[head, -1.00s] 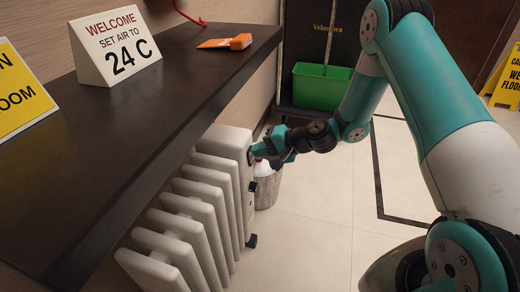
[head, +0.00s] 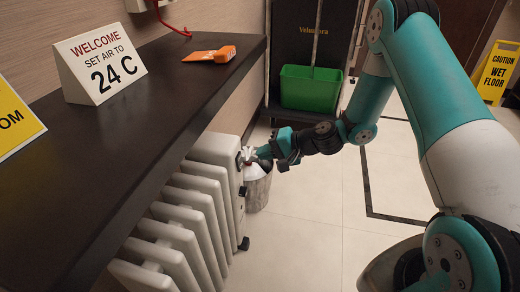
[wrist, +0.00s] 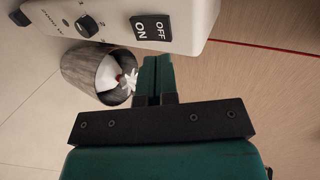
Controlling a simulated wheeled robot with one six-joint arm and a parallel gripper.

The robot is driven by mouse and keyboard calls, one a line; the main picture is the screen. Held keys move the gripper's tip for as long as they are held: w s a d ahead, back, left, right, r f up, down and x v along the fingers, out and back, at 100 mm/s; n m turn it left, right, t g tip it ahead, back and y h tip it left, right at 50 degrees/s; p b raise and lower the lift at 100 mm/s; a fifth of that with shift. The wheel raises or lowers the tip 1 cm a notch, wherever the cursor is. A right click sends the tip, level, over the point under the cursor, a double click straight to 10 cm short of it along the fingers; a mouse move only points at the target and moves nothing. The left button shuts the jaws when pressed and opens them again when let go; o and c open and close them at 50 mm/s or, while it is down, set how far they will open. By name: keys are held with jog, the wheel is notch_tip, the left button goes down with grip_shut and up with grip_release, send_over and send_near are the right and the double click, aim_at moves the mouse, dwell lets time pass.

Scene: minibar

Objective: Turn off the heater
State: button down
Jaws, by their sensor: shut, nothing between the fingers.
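The white heater (head: 208,190) stands below the dark counter in the head view. In the wrist view the end panel of the heater (wrist: 202,18) is at the top, with a black rocker switch (wrist: 152,34) marked ON and OFF and a black knob (wrist: 87,26) to its left. I cannot tell which side of the switch is pressed. My gripper (wrist: 155,62) is shut and empty, its fingertips just below the switch in the picture and apart from it. In the head view my gripper (head: 262,153) is just right of the heater's end panel.
A bin (wrist: 75,72) with a white bottle inside stands beyond the heater. The counter (head: 150,90) overhangs the heater and bears a welcome sign (head: 100,67) and an orange item (head: 212,54). A green bucket (head: 310,90) and a wet-floor sign (head: 497,72) stand behind. Floor at right is clear.

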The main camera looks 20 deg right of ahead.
jog(key=s+d+r+p, duration=0.2)
jog(key=s+d+r, duration=0.2)
jog(key=d+r, duration=0.1)
jog(key=shift+d+r, duration=0.35)
jog(key=shift+r, duration=0.25)
jog(key=shift+s, duration=0.1)
jog(key=s+a+r+n+g+h, duration=0.2)
jog(key=s+a+r+n+g, duration=0.4)
jog(key=s+a+r+n, duration=0.45)
jog(key=s+a+r+n+g+h+p, duration=0.1)
jog(key=s+a+r+n+h, duration=0.1)
jog(key=s+r, duration=0.35)
jog(key=s+a+r+n+h, duration=0.2)
jog(key=s+r, duration=0.1)
jog(key=s, duration=0.6)
notch_tip(320, 180, up, 31)
jog(key=p, duration=3.1)
jog(key=shift+d, duration=0.2)
